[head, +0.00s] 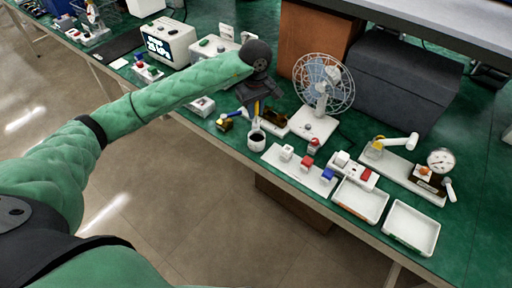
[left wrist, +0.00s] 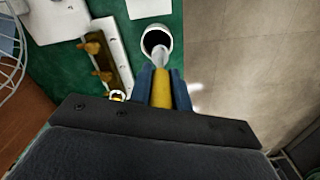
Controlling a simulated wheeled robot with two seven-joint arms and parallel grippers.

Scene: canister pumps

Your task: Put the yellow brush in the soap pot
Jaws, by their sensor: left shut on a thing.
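My left gripper (head: 257,103) is shut on the yellow brush (head: 257,109), which hangs down, roughly upright, from its fingers. The left wrist view also shows the brush (left wrist: 162,90) between the dark blue fingers (left wrist: 163,92), its pale end pointing at the pot. The soap pot (head: 257,142) is a small white cup with a dark inside, near the front edge of the table, directly below the brush. In the left wrist view the brush's end overlaps the mouth of the pot (left wrist: 148,29); I cannot tell how far inside it is. My right gripper is not in view.
A small fan (head: 322,85) on a white base stands right of the pot. A brown block with fittings (head: 275,122) lies close behind the pot. A white plate with coloured blocks (head: 300,172) and two white trays (head: 360,200) are to the right. The table edge is close in front.

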